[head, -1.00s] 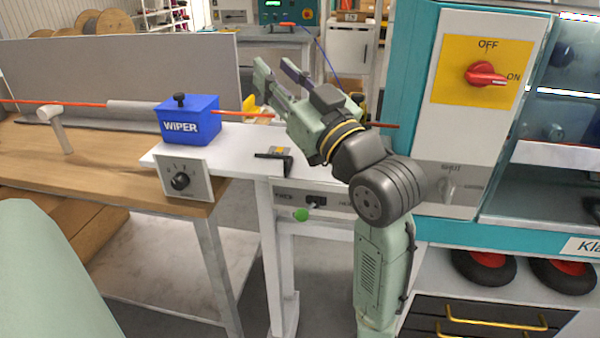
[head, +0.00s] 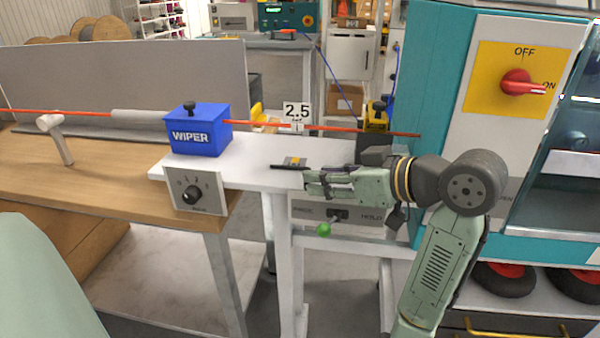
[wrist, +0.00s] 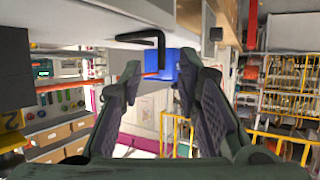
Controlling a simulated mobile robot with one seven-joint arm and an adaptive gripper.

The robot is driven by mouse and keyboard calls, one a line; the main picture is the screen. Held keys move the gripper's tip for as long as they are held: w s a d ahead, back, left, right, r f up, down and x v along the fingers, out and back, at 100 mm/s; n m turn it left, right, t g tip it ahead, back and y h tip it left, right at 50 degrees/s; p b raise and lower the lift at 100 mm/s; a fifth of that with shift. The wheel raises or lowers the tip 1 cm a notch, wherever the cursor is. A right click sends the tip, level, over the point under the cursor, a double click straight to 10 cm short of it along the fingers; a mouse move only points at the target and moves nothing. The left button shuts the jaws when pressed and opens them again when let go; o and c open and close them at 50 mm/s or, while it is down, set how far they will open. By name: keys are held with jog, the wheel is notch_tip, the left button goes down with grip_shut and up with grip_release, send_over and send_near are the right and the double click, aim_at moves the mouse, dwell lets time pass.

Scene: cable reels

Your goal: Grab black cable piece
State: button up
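A thin black bent piece (head: 288,167), which looks like the black cable piece, lies on the white bench top near its front edge, with a small grey and yellow item against it. In the wrist view a black L-shaped piece (wrist: 155,42) shows at the edge of the white surface, above and beyond the fingers. My gripper (head: 308,184) is just in front of and slightly below the bench edge in the head view, pointing left, close to the piece's right end. In the wrist view my gripper (wrist: 160,78) is open, with nothing between its fingers.
A blue WIPER box (head: 197,130) stands on the bench's left end, with an orange cable (head: 345,128) running through it. A "2.5" tag (head: 296,113) is by the cable. A green knob (head: 323,230) sits below the bench. A teal cabinet (head: 435,80) stands right.

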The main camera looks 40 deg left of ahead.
jog(key=p+x, duration=0.1)
jog(key=x, duration=0.4)
jog(key=shift+s+r, duration=0.1)
jog(key=shift+r, duration=0.1)
jog(key=shift+c, duration=0.5)
grip_shut()
